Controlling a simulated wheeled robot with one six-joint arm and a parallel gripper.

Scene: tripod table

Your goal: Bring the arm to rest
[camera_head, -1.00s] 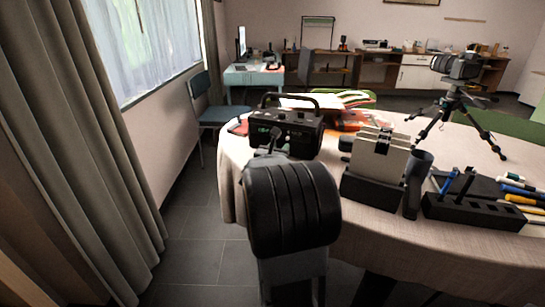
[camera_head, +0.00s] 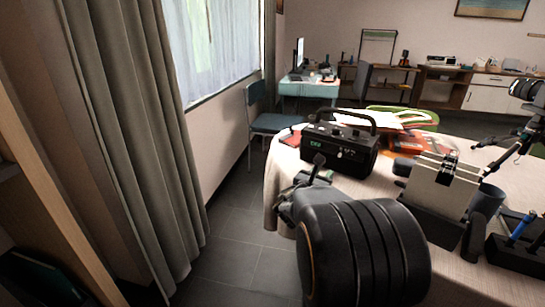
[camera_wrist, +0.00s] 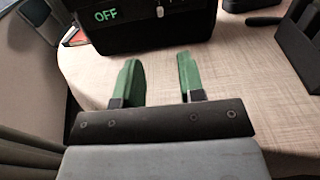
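My gripper (camera_wrist: 158,82) shows in the wrist view with two green fingers held apart and nothing between them. Pale tablecloth lies below the fingers. In the head view my arm rises from the bottom, right of the middle, and its dark rounded link hides part of the table's near edge. The gripper's fingertips cannot be made out there. A black box with a handle (camera_head: 338,147) stands on the table beyond the arm. In the wrist view its front (camera_wrist: 140,22) reads "OFF" in green and is apart from the fingers.
A curtain (camera_head: 135,140) hangs at left. A blue chair (camera_head: 277,122) stands behind. Grey floor (camera_head: 235,235) lies clear left of the table.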

